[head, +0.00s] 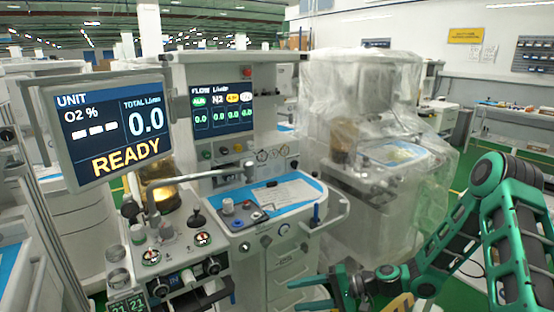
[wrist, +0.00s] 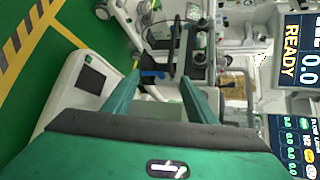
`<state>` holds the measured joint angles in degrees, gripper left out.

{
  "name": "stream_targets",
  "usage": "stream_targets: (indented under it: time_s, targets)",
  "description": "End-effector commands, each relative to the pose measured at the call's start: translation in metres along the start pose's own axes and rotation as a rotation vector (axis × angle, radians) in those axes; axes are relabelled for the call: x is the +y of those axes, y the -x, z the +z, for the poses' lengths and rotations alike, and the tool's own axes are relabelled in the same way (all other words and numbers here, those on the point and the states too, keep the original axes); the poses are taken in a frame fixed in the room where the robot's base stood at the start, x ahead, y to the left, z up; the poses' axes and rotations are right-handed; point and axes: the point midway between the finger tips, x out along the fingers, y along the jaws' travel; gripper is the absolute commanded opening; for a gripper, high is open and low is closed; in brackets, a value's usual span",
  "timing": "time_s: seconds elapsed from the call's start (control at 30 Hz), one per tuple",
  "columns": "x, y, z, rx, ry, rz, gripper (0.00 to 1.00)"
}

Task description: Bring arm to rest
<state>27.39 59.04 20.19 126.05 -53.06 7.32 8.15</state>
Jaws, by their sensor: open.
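My arm (head: 520,240), green and black, enters at the right of the head view. It bends down and to the left, low in front of the carts. My gripper (head: 300,295) is at the bottom edge of the head view, partly cut off. In the wrist view my gripper (wrist: 160,78) shows two green fingers spread apart with nothing held between them. The anaesthesia cart (head: 280,250) stands beyond and to the left of the gripper in the head view. I cannot tell the exact gap between them.
A screen reading READY (head: 110,125) juts out at the left. A cart under clear plastic (head: 370,150) stands behind the arm. The cart's handle rail (head: 335,215) sticks out above the gripper in the head view. Green floor (wrist: 60,60) with yellow lines is open at the wrist view's upper left.

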Motion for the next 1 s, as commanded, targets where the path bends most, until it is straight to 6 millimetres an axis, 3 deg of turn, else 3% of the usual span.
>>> stream_targets:
  time_s: [0.27,0.5,0.77,1.0]
  targets:
    - [0.020,0.059,0.018,-0.020,0.116,0.321,0.52]
    - [0.026,0.126,0.034,-0.004,0.163,0.572,0.52]
    - [0.019,0.206,0.058,0.049,0.169,0.810,0.52]
    - [0.004,0.278,0.095,0.124,0.130,0.983,0.52]
